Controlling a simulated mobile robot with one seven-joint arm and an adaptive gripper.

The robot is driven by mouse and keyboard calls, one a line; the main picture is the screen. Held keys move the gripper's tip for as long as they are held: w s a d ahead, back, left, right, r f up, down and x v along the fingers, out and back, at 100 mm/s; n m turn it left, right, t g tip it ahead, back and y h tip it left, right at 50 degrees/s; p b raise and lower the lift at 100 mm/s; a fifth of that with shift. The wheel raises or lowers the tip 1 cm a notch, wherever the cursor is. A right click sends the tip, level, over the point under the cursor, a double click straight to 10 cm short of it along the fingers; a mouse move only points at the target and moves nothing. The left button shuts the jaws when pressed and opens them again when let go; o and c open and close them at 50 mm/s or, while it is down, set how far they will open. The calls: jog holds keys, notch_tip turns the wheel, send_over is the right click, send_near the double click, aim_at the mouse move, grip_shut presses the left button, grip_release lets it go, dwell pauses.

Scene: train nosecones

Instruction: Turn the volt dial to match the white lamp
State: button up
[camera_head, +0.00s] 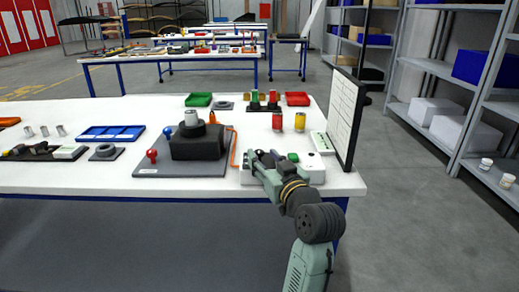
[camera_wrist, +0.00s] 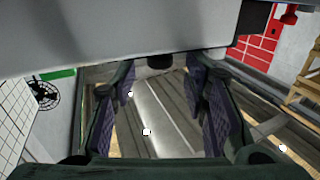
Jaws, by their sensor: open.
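A white control box (camera_head: 311,172) stands at the table's front right, with a green round part (camera_head: 293,157) on top. My gripper (camera_head: 258,157) is at the box's left part and hides some of it. In the wrist view my gripper (camera_wrist: 168,75) is open, with its two fingers spread apart. A short black knob (camera_wrist: 160,62), which may be the volt dial, sticks out from a pale grey surface (camera_wrist: 120,35) between the fingertips. Neither finger clearly touches it. The knob's markings cannot be read. I cannot make out the white lamp for certain.
A tall white panel (camera_head: 342,118) stands just right of the box. An orange bent rod (camera_head: 234,148) and a grey board with a black block (camera_head: 198,143) lie to the left. The table's front edge is close by.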

aim_at(261, 154)
jog(key=shift+p+x, duration=0.3)
jog(key=shift+x, duration=1.7)
jog(key=shift+c, duration=0.3)
grip_shut()
